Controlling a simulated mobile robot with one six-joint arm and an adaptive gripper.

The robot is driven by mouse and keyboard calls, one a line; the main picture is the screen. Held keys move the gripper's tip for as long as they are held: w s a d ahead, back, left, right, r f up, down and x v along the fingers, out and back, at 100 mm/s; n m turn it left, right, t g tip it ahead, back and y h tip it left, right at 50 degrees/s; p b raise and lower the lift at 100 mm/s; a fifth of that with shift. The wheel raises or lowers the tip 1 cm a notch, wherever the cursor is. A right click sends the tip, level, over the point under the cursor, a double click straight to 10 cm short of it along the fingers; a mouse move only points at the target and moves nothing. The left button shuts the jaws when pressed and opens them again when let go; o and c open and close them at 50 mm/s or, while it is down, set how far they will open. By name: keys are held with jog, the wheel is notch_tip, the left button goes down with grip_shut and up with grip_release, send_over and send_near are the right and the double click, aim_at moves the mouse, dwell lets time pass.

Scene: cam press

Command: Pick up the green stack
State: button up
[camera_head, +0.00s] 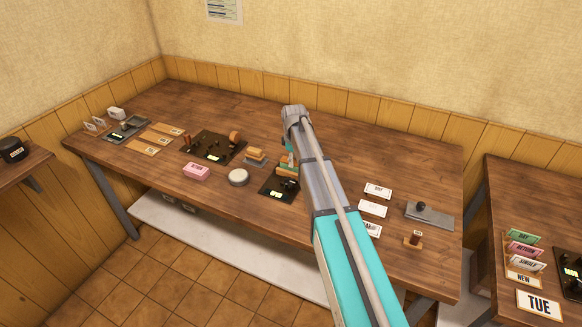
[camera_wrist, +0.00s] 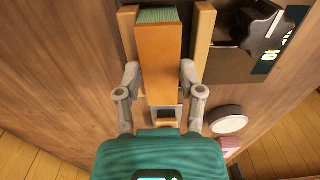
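The green stack (camera_wrist: 158,14) shows in the wrist view as a striped green end on a block with a plain orange face (camera_wrist: 160,55). It sits between two pale wooden rails. My gripper (camera_wrist: 159,74) has one grey finger on each side of the orange face, spread apart. I cannot tell whether the fingertips touch it. In the head view, a small green and orange patch (camera_head: 286,170) shows beside my arm, behind the black press (camera_head: 279,188).
A black press part (camera_wrist: 265,32) stands close to the right rail. A round pale disc (camera_head: 238,177), a pink block (camera_head: 196,171) and an orange-topped stack (camera_head: 255,154) lie to the left on the table. White cards (camera_head: 373,208) lie right of my arm. The table's back right is clear.

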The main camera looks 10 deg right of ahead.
grip_shut()
jog(key=shift+r, duration=0.2)
notch_tip(320, 180, up, 10)
jog(key=p, duration=1)
jog(key=shift+f, duration=0.2)
jog(key=shift+s, duration=0.15)
dwell(0.7)
